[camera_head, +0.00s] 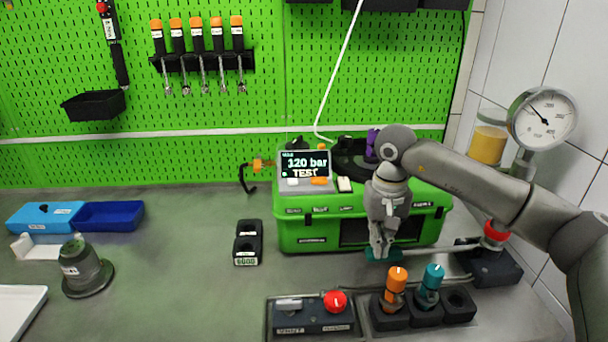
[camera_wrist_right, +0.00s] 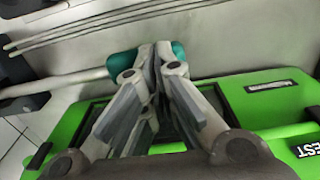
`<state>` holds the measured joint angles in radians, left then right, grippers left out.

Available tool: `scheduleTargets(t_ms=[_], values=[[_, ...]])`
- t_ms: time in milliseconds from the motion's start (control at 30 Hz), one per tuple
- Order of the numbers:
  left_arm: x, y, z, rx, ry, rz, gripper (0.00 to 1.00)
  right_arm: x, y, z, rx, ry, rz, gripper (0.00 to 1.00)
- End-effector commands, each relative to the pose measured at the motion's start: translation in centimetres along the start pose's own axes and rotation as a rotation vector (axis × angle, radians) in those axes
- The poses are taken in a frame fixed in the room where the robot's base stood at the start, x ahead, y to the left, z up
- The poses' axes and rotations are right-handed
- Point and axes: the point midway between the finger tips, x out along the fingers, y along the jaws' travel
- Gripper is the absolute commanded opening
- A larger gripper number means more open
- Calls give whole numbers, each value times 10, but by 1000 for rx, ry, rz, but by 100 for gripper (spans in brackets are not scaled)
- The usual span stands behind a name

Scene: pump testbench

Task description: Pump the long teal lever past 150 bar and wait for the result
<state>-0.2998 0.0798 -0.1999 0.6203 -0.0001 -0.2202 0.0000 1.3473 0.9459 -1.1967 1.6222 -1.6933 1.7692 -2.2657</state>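The long lever's teal grip (camera_head: 376,256) is low, in front of the green tester case. Its pale rod (camera_head: 445,247) runs right to a dark pump block with a red top (camera_head: 495,234). My right gripper (camera_head: 380,254) is at the teal grip, fingers pointing down. In the right wrist view the teal grip (camera_wrist_right: 124,64) shows on both sides of the fingertips (camera_wrist_right: 154,52), which are close together along the grip and seem to press on it from above. The display (camera_head: 305,164) reads 120 bar and TEST. My left gripper is out of view.
The green case (camera_head: 303,236) stands behind the lever. In front are a box with a red button (camera_head: 336,301) and a dark holder with orange (camera_head: 396,285) and teal (camera_head: 430,285) knobbed parts. A round gauge (camera_head: 542,119) is at the right. The table's left-middle is mostly clear.

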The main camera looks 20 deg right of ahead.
Motion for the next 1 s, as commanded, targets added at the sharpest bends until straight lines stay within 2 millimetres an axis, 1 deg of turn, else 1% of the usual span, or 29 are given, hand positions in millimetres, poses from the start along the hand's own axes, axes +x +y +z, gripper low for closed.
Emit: scheduleTargets(t_ms=[167,733,833,1000], values=[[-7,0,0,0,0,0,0,-9,1,0,1,1,0,0],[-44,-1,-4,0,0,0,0,-66,8,-1,1,1,-2,0],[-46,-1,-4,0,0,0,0,-71,9,-1,1,0,-1,0],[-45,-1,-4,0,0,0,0,-70,10,-1,0,0,-1,0]])
